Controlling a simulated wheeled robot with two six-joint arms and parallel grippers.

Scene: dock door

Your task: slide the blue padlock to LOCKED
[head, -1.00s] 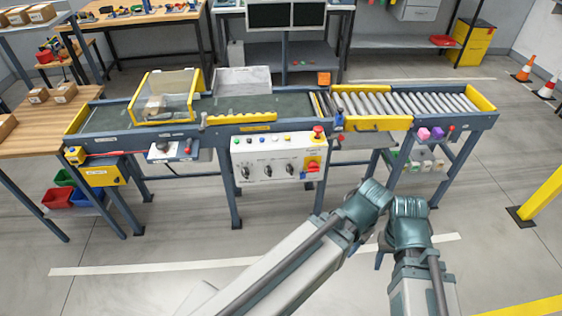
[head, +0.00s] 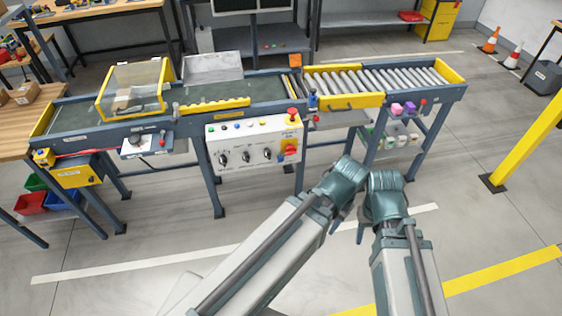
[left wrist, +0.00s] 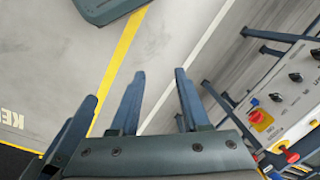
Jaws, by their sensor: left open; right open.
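A small blue piece (head: 281,158), possibly the padlock, sits beside the red and yellow switch (head: 290,146) at the right end of the white control panel (head: 235,145). It is too small to read its position or any label. My right gripper (head: 361,227) is open and empty, low in front of the conveyor and to the right of the panel. My left gripper (left wrist: 160,75) is open and empty in the left wrist view, its fingers apart over bare floor. In the head view its fingers are mostly hidden. Neither gripper touches the panel.
A red stop button (head: 292,114) tops the panel, which shows several black knobs. Another blue part (head: 313,101) stands by the roller conveyor (head: 380,80). A yellow post (head: 525,130) rises at right. The floor before the panel is clear.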

